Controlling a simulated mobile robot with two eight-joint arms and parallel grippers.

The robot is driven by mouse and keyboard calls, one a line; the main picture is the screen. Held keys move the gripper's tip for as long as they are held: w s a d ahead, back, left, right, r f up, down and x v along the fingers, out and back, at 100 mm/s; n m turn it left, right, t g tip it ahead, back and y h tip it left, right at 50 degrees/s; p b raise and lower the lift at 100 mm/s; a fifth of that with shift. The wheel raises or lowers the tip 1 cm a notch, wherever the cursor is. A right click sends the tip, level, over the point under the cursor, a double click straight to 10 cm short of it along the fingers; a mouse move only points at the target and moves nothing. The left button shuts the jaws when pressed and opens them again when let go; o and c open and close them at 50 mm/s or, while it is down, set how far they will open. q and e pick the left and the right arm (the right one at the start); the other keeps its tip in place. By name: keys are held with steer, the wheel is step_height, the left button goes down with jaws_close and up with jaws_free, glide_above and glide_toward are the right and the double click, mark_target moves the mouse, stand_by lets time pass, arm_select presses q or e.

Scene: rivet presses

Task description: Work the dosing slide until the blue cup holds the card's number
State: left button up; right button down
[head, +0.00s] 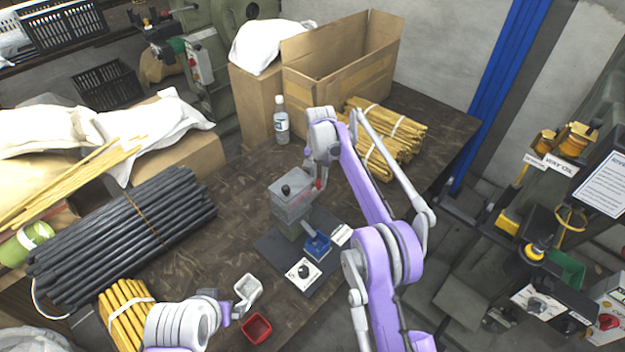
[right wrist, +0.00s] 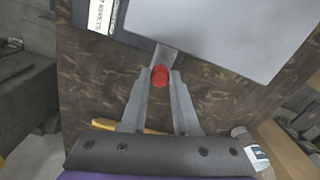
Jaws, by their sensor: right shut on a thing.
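The grey dosing box (head: 292,198) stands on a dark base plate (head: 272,243) on the table, with a black knob on top. My right gripper (head: 320,182) is at the box's far right side. In the right wrist view its two fingers close around a red knob (right wrist: 160,76) on a short grey bar from the box (right wrist: 225,30). The blue cup (head: 318,243) sits on the plate below the chute; its contents are too small to tell.
A white square with a black round piece (head: 303,274) lies on the plate's front. A pale cup (head: 247,289) and a red cup (head: 257,328) stand near my left gripper. A bottle (head: 281,120), rod bundles (head: 125,225) and a carton (head: 340,75) surround the work area.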

steer(key=shift+w+d, duration=0.2)
steer(key=shift+w, duration=0.05)
steer(key=shift+s, duration=0.15)
steer(key=c, duration=1)
jaws_free()
steer(key=shift+o, duration=0.4)
arm_select(q)
steer(key=shift+r, duration=0.1)
arm_select(e)
steer(key=shift+a+r, duration=0.1)
steer(key=shift+r, duration=0.25)
arm_select(q)
steer(key=shift+w+r+p, duration=0.25)
steer(key=shift+r+p, duration=0.15)
steer(key=shift+r, duration=0.2)
steer(key=shift+w+r+p, duration=0.2)
steer(key=shift+r+p, duration=0.15)
steer(key=shift+r, duration=0.25)
arm_select(e)
step_height(320, 180, up, 10)
